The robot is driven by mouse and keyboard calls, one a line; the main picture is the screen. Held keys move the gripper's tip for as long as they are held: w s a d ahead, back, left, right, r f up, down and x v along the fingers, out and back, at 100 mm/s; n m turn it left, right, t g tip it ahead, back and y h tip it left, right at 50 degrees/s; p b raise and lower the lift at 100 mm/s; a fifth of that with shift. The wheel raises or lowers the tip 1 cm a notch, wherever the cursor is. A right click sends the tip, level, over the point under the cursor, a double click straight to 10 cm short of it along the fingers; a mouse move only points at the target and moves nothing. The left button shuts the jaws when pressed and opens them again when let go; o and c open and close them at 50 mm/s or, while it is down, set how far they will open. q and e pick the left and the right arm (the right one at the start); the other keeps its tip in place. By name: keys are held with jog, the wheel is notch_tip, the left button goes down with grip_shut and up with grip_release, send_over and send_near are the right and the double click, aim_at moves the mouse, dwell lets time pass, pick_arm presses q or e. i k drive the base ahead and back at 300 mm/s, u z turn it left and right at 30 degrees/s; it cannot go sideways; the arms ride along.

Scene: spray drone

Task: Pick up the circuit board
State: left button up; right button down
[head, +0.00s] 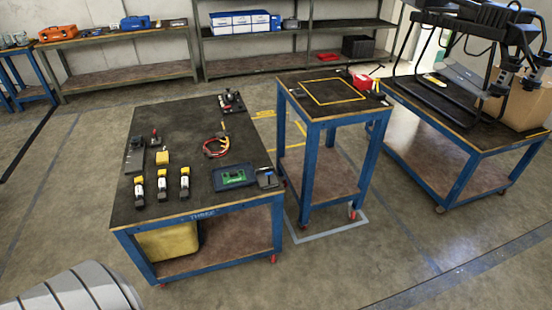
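A green circuit board (233,176) lies in a dark blue tray (217,184) near the front right corner of the dark-topped table (190,119) with blue legs. The board looks flat and small from here. Neither of my grippers shows in the head view, and nothing is seen touching the board.
Yellow-and-white bottles (162,186), a yellow block (162,158) and a red cable loop (215,147) share the tabletop. A smaller blue cart (318,118) stands to the right, and a larger cart (462,146) carries a drone frame. Open floor lies in front.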

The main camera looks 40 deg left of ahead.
aim_at(233, 176)
jog(key=z, duration=0.1)
jog(key=i, duration=1.6)
jog(key=u, duration=0.5)
jog(key=i, duration=1)
jog(key=u, duration=1.65)
jog(key=i, duration=0.8)
jog(key=u, duration=0.75)
